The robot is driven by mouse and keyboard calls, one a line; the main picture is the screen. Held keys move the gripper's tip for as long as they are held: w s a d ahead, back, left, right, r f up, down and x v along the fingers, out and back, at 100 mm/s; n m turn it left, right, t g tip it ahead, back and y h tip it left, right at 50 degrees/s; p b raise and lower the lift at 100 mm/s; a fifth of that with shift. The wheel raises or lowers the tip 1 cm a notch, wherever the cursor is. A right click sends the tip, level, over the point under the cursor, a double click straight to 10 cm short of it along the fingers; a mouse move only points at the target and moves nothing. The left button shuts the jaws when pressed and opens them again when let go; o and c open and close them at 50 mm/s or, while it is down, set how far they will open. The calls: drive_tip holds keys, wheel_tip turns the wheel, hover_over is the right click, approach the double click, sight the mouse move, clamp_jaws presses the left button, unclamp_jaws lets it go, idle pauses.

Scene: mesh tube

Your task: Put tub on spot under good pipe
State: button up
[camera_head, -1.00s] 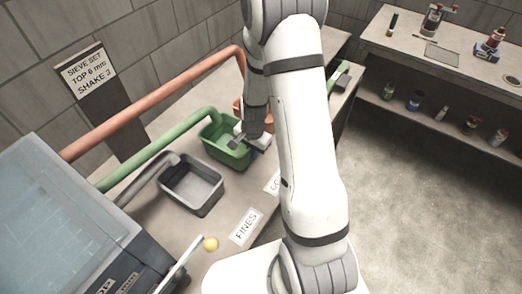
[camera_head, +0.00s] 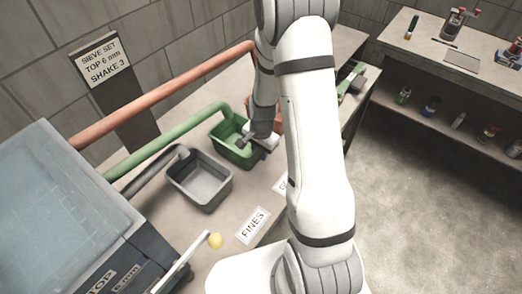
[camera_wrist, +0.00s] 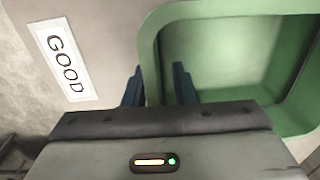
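The green tub (camera_head: 222,136) stands on the bench under the open end of the green pipe (camera_head: 165,147). A white label reading GOOD (camera_wrist: 62,60) lies on the bench beside the tub in the wrist view. My gripper (camera_wrist: 158,84) is at the tub's near wall, one dark finger outside the rim and one inside. The fingers look apart, with a small gap on the inner side. In the wrist view the tub (camera_wrist: 235,55) fills the right half, and its lower part is hidden by the gripper body.
A grey tub (camera_head: 200,181) stands under a grey pipe, behind the FINES label (camera_head: 253,225). An orange tub (camera_head: 278,117) is partly hidden behind my arm. A shelf table (camera_head: 440,75) is at right.

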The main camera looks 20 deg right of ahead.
drive_tip(key=shift+o, duration=0.3)
drive_tip(key=shift+s+d+r, duration=0.1)
drive_tip(key=shift+r, duration=1.85)
drive_tip(key=shift+s+d+r, duration=0.1)
drive_tip(key=shift+r, duration=1.85)
drive_tip(key=s+a+r+n+t, duration=0.2)
drive_tip(key=s+r+n, duration=0.8)
drive_tip(key=s+r, duration=0.7)
wheel_tip(320, 180, up, 2)
drive_tip(key=shift+s+a+r+n, duration=0.15)
drive_tip(key=shift+s+r+n, duration=0.05)
drive_tip(key=shift+s+n, duration=0.2)
